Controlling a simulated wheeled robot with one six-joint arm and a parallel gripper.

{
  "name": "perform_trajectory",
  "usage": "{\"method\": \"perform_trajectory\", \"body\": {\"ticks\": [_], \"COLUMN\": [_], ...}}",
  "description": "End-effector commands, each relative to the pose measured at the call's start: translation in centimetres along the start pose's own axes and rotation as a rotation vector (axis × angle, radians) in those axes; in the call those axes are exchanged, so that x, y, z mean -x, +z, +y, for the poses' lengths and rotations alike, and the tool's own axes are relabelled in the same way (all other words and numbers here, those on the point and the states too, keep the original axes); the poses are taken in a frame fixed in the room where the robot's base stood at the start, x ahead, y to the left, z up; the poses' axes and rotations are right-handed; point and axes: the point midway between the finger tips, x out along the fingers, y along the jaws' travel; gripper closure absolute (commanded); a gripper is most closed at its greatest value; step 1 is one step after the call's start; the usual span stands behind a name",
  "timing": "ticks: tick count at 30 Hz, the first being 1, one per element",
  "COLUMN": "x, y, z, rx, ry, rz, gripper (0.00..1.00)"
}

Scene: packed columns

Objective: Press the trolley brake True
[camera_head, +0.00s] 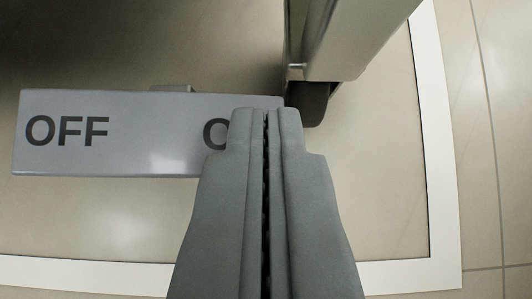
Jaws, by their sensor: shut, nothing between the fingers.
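The trolley brake is a grey bar-shaped pedal (140,160) at the left of the view. It carries the dark word "OFF" on its left part and a letter "O" further right; the rest of that word is hidden behind my gripper. My gripper (267,112) is shut and empty, pointing away from the camera. Its tips overlap the right end of the pedal in the view. I cannot tell whether they touch it.
A beige trolley post (355,40) rises at the upper right, with a dark caster part (308,103) below it. A white line (440,150) frames the tiled floor (385,180). The floor right of the post looks clear.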

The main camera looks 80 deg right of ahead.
Motion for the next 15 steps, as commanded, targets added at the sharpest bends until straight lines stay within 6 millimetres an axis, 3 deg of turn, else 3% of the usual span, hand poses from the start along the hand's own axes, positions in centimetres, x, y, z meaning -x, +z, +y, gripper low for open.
{"method": "perform_trajectory", "body": {"ticks": [15], "x": [1.03], "y": [-1.04], "z": [-0.05], "rx": [0.000], "ry": [0.000], "rz": [0.000], "gripper": [1.00]}}
